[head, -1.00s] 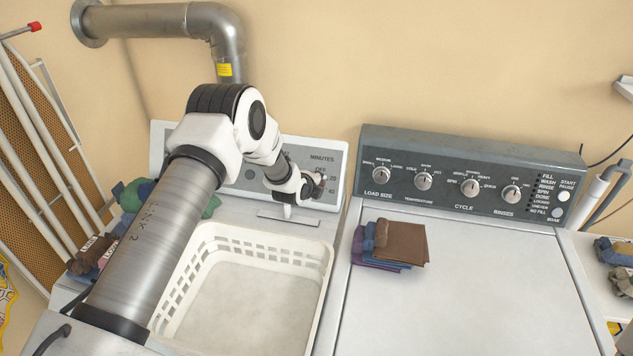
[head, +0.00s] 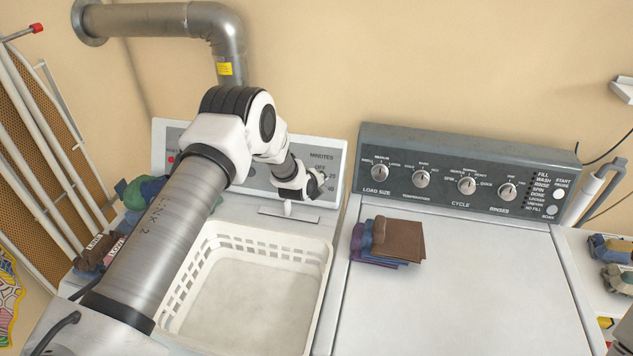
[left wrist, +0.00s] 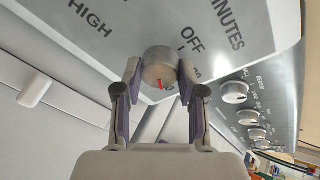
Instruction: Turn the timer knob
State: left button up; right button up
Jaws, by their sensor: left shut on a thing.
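The timer knob (left wrist: 159,66) is a round grey knob with a red pointer mark, on the dryer's panel under the words MINUTES and OFF. In the left wrist view my left gripper (left wrist: 160,76) has one finger on each side of the knob and is shut on it. In the head view the left gripper (head: 316,184) is at the right end of the dryer panel (head: 335,158), and it hides most of the knob. My right gripper is not in view.
A white basket (head: 325,255) stands on the dryer top in front of the panel. Folded cloths (head: 400,240) lie on the washer, whose panel (head: 450,170) has several knobs. More cloths (head: 140,192) lie at the left. A metal duct (head: 228,50) runs along the wall.

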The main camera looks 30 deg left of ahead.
pick_arm(q)
jog(key=shift+r, duration=0.1)
jog(key=o, duration=1.1)
jog(key=shift+o, duration=0.2)
jog(key=shift+w, duration=0.1)
jog(key=v, duration=1.1)
jog(key=shift+s, duration=0.4)
jog(key=shift+r, duration=0.1)
jog(key=shift+d, duration=0.1)
